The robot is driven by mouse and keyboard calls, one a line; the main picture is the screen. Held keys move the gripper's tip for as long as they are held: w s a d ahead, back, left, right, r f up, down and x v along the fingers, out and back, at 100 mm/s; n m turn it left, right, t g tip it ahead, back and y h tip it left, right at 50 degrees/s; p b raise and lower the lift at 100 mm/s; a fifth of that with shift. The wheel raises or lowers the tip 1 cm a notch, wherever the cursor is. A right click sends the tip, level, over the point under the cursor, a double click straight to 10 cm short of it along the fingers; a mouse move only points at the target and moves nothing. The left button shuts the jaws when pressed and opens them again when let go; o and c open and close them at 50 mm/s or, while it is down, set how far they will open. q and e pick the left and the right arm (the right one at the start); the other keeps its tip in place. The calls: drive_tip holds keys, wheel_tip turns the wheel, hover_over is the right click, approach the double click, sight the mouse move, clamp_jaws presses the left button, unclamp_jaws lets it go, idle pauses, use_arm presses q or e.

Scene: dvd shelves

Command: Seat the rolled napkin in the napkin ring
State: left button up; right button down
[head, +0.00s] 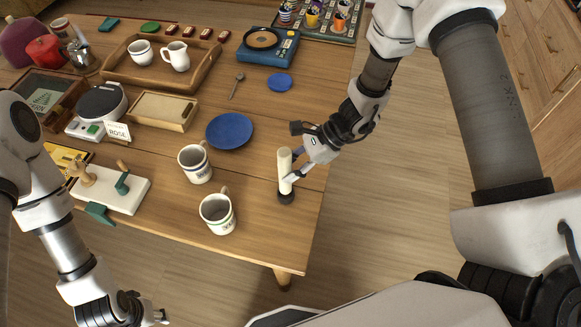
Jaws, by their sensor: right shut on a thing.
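The rolled napkin (284,163) is a cream upright cylinder near the right edge of the wooden table. My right gripper (290,173) is shut on it, reaching in from the right side. A short dark ring (286,198), which looks like the napkin ring, is at the napkin's lower end on the table. I cannot tell whether the napkin is inside the ring or just above it. My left gripper (160,316) is low at the bottom left, off the table's front edge, with nothing visible in it; its fingers are too small to judge.
Two white mugs (217,213) (195,165) stand left of the napkin, and a blue plate (229,131) lies behind them. A white board with pegs (112,190) is further left. A tray (150,68) and a blue appliance (268,47) are at the back. The table's right edge is close.

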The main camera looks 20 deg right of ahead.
drive_tip(key=shift+f, duration=0.15)
drive_tip(key=shift+f+b, duration=0.35)
drive_tip(key=shift+b, duration=0.1)
drive_tip(key=shift+f+b, duration=1.55)
drive_tip(key=c, duration=0.7)
unclamp_jaws()
drive_tip(key=shift+r, duration=0.1)
drive_tip(key=v, duration=1.2)
